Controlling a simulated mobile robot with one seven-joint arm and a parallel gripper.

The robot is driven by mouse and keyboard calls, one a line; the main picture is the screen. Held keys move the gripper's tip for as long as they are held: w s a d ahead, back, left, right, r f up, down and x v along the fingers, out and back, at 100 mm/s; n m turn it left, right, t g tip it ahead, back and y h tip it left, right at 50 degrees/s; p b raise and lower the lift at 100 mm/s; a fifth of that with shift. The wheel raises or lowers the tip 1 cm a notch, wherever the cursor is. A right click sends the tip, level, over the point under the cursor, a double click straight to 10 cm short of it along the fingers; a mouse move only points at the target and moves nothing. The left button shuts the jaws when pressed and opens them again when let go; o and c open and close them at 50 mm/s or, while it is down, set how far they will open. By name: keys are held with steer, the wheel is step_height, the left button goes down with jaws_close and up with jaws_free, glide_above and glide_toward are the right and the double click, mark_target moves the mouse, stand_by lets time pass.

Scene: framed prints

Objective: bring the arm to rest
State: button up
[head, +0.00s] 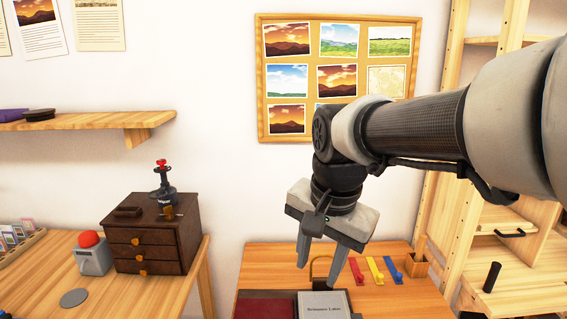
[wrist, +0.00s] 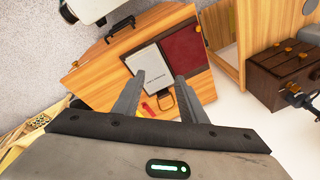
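My gripper (head: 319,268) hangs at the end of my arm, above the wooden table (head: 275,260), with its fingers pointing down. The fingers are apart and nothing shows between them. The wrist view shows the open gripper (wrist: 160,77) too, over a grey-white labelled panel (wrist: 163,62) and a dark red panel (wrist: 188,58). My arm reaches in from the right in the head view and covers part of the print board (head: 259,75).
Red, yellow and blue strips (head: 375,271) lie on the table right of my gripper. A wooden shelf unit (head: 450,60) stands at right. A dark drawer chest (head: 150,235) and red button (head: 89,239) stand at left. A wall shelf (head: 90,121) is higher up.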

steer(key=s+d+f+n+t, duration=0.1)
steer(key=s+d+n+t, duration=0.2)
steer(key=s+d+n, duration=0.65)
step_height(320, 180, up, 14)
steer(key=s+a+m+p, duration=0.1)
steer(key=m+p, duration=0.1)
steer(key=p, duration=1.2)
steer(key=shift+s+a+f+h, duration=0.15)
steer(key=shift+s+a+h, duration=0.1)
steer(key=shift+s+h, duration=0.15)
steer(key=shift+m, duration=0.25)
